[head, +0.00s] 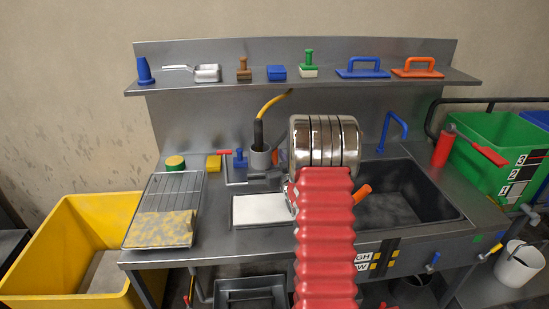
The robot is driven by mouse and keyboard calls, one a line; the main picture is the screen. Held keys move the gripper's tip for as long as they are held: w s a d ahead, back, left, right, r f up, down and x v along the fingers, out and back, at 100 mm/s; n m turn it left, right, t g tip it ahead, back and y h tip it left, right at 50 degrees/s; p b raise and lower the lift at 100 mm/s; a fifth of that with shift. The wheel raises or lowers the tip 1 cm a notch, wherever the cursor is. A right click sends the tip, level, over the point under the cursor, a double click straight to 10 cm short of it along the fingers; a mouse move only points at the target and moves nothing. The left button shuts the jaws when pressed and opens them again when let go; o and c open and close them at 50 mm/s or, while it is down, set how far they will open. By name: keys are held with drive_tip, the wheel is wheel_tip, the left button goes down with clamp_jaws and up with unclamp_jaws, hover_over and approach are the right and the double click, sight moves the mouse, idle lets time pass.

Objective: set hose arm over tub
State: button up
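A blue bent pipe arm (395,130), which looks like the hose arm, rises behind the dark sunken tub (447,216) on the right of the steel bench. Its bent end is at the tub's back edge; I cannot tell whether it reaches over the opening. My red-sleeved arm with its chrome wrist stands in the middle and covers the tub's left part. My gripper is mostly or wholly hidden beyond the wrist. Dark grey parts left of the wrist may belong to it, but I cannot tell whether it is open or shut.
A yellow bin (60,235) stands left and a green bin (500,160) right. A wire rack (190,185), a white board (262,211) and a black-and-yellow hose (259,130) are on the bench. A red cylinder (443,150) stands behind the tub's right side. Hand tools line the shelf (215,85).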

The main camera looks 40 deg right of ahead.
clamp_jaws()
idle(0.4)
